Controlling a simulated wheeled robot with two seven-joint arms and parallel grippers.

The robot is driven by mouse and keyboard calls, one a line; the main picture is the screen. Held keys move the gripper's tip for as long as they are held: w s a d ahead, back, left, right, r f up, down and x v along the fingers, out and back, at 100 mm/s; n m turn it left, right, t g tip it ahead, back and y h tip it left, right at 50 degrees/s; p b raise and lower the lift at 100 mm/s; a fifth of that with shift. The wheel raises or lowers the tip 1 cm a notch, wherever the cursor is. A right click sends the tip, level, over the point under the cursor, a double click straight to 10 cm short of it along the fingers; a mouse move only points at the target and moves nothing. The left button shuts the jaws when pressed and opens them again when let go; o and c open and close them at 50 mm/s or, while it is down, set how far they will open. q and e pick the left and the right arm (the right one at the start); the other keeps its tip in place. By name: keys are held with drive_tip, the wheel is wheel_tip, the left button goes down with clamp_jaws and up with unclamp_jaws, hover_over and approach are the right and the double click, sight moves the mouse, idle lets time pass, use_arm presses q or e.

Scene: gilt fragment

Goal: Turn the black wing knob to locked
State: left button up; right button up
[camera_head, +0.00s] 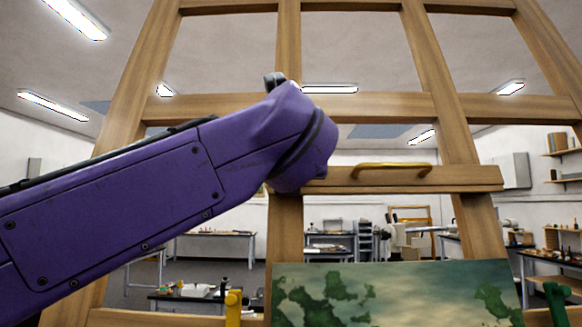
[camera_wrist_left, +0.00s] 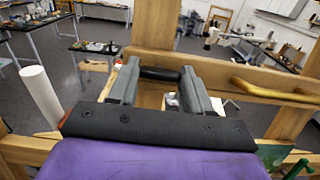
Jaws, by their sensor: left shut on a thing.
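My left gripper (camera_wrist_left: 160,78) shows in the left wrist view with its two grey fingers on either side of the black wing knob (camera_wrist_left: 161,73). It is shut on the knob, which spans the gap between the fingertips in front of a wooden easel bar. The knob's turn angle and any locked mark cannot be made out. In the head view my purple left arm reaches in from the left to the easel's upright (camera_head: 287,220) and hides the knob and most of the gripper. My right gripper is in neither view.
A brass handle (camera_head: 392,169) is on the easel's cross ledge, right of my arm; it also shows in the left wrist view (camera_wrist_left: 270,90). A green painting (camera_head: 400,292) stands below, between a yellow (camera_head: 233,306) and a green (camera_head: 556,303) clamp-like piece. Workbenches stand behind.

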use_arm(q)
drive_tip(key=shift+w+a+m+g+h, duration=0.15)
drive_tip(key=shift+m+h, duration=0.3)
drive_tip(key=shift+m, duration=0.9)
drive_tip(key=shift+s+d+m+g+h, duration=0.1)
drive_tip(key=shift+m+h, duration=0.4)
drive_tip(key=shift+m, duration=0.8)
drive_tip(key=shift+w+a+m+g+h, duration=0.15)
drive_tip(key=shift+m+h, duration=0.3)
drive_tip(key=shift+m, duration=0.9)
drive_tip(key=shift+s+d, duration=0.1)
drive_tip(key=shift+s, duration=0.05)
drive_tip(key=o, duration=0.9)
drive_tip(key=shift+o, duration=0.8)
drive_tip(key=shift+w+f, duration=0.1)
drive_tip(key=shift+w, duration=0.15)
drive_tip(key=shift+s, duration=0.1)
